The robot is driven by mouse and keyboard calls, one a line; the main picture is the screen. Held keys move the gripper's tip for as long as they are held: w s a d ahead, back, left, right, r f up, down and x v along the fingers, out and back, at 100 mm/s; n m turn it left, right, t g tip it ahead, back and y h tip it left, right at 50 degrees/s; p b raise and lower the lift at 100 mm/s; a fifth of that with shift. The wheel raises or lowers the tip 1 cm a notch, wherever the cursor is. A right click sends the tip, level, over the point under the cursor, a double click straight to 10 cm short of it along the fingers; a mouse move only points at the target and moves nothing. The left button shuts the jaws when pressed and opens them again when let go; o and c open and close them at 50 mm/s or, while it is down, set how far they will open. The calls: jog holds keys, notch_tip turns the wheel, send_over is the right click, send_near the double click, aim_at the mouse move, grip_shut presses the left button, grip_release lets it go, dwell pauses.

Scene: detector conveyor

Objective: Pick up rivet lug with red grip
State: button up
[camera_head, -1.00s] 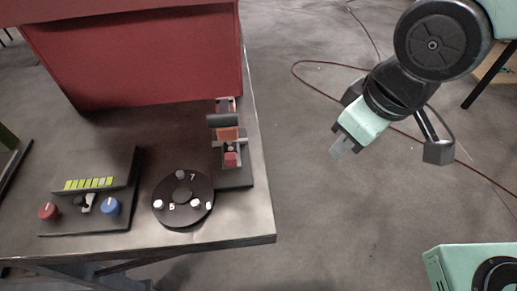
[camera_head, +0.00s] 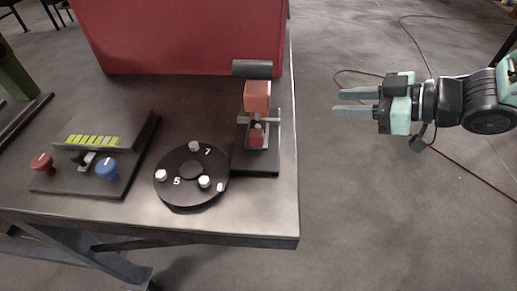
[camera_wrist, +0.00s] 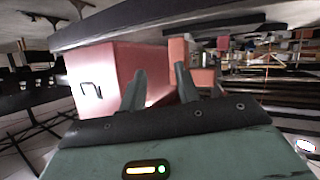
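On a dark panel at the table's left front stands a small piece with a red grip (camera_head: 41,162). A similar piece with a blue grip (camera_head: 107,168) stands to its right. Another small red piece (camera_head: 257,134) sits in the fixture with the orange block; I cannot tell which red piece is the rivet lug. My gripper (camera_head: 355,102) is open and empty, held over the floor right of the table, fingers pointing left. Its two fingers also show apart in the wrist view (camera_wrist: 160,88).
A black dial (camera_head: 190,170) with white pegs and numbers lies between the panel and the fixture (camera_head: 257,165). The orange block (camera_head: 257,96) and black cylinder (camera_head: 252,69) rise above the fixture. A large red box (camera_head: 190,38) fills the table's back.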

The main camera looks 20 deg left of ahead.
jog(key=s+d+f+n+g+y+b, duration=0.3)
jog(key=s+f+g+y, duration=0.15)
jog(key=g, duration=0.25)
send_near(265, 143)
jog(key=shift+n+h, duration=0.3)
jog(key=shift+h, duration=0.05)
jog(key=a, duration=0.1)
jog(key=s+a+r, duration=0.1)
jog(key=a, duration=0.1)
jog(key=a+r+p, duration=0.1)
jog(key=shift+s+a+r, duration=0.2)
jog(key=shift+a, duration=0.05)
jog(key=shift+p+x, duration=0.35)
jog(key=shift+x, duration=2.3)
jog(key=shift+w+r, duration=0.15)
jog(key=shift+r, duration=0.05)
grip_shut()
